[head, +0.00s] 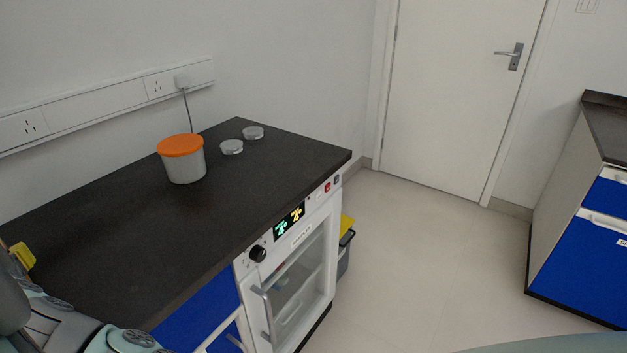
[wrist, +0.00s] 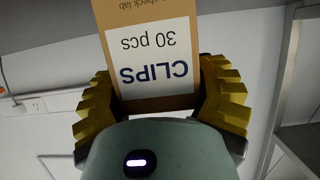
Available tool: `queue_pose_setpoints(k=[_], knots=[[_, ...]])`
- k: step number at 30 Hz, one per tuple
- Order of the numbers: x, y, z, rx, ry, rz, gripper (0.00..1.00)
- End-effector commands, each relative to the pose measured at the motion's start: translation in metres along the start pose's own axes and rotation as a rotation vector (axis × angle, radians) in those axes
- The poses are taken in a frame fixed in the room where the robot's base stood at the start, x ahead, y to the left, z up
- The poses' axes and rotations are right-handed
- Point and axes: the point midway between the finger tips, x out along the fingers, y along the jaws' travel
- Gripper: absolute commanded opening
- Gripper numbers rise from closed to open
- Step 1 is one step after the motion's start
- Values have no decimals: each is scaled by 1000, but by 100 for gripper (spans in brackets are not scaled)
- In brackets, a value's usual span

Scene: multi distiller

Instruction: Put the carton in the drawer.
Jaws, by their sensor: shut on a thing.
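The carton (wrist: 150,55) is a brown box with a white label reading "CLIPS 30 pcs", upside down in the wrist view. My gripper (wrist: 161,88) is shut on it, with a yellow ridged finger on each side. In the head view only a yellow part of my gripper (head: 22,256) shows at the left edge, and the carton cannot be made out. Below the dark counter is a blue front (head: 196,305) with white edging, partly hidden by my arm; I cannot tell whether a drawer there is open. Another cabinet at right has blue drawer fronts (head: 582,262).
On the dark counter (head: 110,215) stand an orange-lidded pot (head: 183,162) and two small round dishes (head: 231,147) (head: 253,133). A white oven-like device (head: 300,265) with a glass door is built in below. A yellow-lidded bin (head: 345,245) stands beyond it. The floor at right is clear.

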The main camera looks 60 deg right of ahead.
Motion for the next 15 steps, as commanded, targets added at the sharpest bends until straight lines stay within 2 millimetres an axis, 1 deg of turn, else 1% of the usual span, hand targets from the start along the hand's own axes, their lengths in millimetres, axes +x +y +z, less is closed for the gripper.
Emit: queue_pose_setpoints(k=[3, 7, 8, 15], knots=[[0, 1, -2, 1, 3, 3, 23], [1, 2, 2, 3, 2, 3, 23], [1, 2, 2, 3, 2, 3, 66], [1, 2, 1, 2, 2, 4, 91]])
